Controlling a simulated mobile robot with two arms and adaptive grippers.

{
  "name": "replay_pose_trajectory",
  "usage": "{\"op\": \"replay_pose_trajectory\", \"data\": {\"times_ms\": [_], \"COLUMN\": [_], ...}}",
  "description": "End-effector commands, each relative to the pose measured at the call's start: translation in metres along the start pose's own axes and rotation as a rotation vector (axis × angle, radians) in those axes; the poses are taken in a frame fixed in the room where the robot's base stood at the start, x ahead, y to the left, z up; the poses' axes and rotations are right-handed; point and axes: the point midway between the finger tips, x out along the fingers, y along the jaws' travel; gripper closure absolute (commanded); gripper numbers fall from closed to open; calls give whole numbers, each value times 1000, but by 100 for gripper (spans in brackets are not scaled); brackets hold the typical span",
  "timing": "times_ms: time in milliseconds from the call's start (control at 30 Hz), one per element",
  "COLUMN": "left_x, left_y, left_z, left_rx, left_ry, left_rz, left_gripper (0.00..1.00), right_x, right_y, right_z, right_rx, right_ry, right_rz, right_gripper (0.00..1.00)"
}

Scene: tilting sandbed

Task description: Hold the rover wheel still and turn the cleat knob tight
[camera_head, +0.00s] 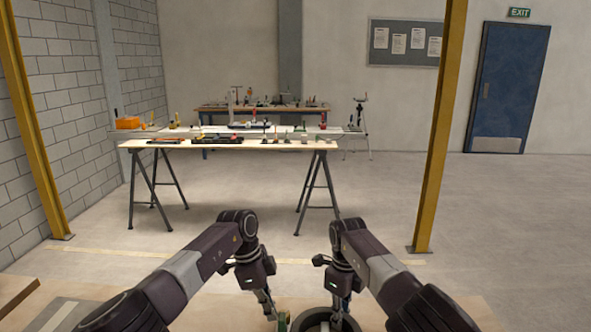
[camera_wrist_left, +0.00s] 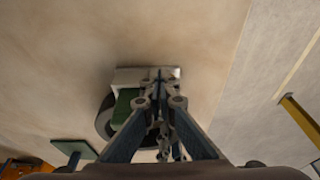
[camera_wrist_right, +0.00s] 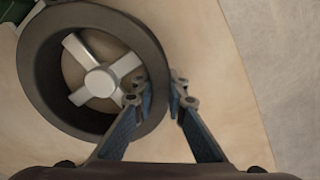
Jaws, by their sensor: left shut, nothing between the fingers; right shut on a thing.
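The rover wheel (camera_wrist_right: 43,70) has a dark tyre, pale spokes and a light hub, and lies with its open face toward the right wrist camera. My right gripper (camera_wrist_right: 158,88) is shut on the tyre's wall, one finger inside the rim and one outside. The wheel (camera_head: 314,317) is cut off at the bottom of the head view. My left gripper (camera_wrist_left: 158,82) is shut and empty, its tips over a pale block with a green part (camera_wrist_left: 124,106) beside the wheel (camera_wrist_left: 103,118). The cleat knob cannot be made out; my left fingers cover part of that area.
The tan bench top (camera_wrist_right: 205,45) is bare to the right of the wheel. A green plate (camera_wrist_left: 75,149) and an orange item (camera_wrist_left: 14,168) lie at the lower left of the left wrist view. A trestle table (camera_head: 165,144) with tools stands far off, between yellow posts.

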Motion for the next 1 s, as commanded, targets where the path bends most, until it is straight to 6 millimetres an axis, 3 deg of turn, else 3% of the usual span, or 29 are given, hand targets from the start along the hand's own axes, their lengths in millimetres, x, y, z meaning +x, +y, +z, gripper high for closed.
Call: {"op": "replay_pose_trajectory", "data": {"times_ms": [467, 767, 1000], "left_x": [1, -1, -15], "left_y": [-2, 0, 0], "left_z": [-8, -2, -4], "left_rx": [5, 6, 6], "left_ry": [7, 9, 6], "left_rz": [-2, -1, -4], "left_gripper": [100, 100, 100], "right_x": [0, -1, -1], "right_y": [2, 3, 2], "right_z": [2, 3, 3], "right_rx": [-3, -5, -4], "right_ry": [-3, -5, -4], "right_rz": [3, 5, 4], "right_gripper": [100, 100, 100]}}
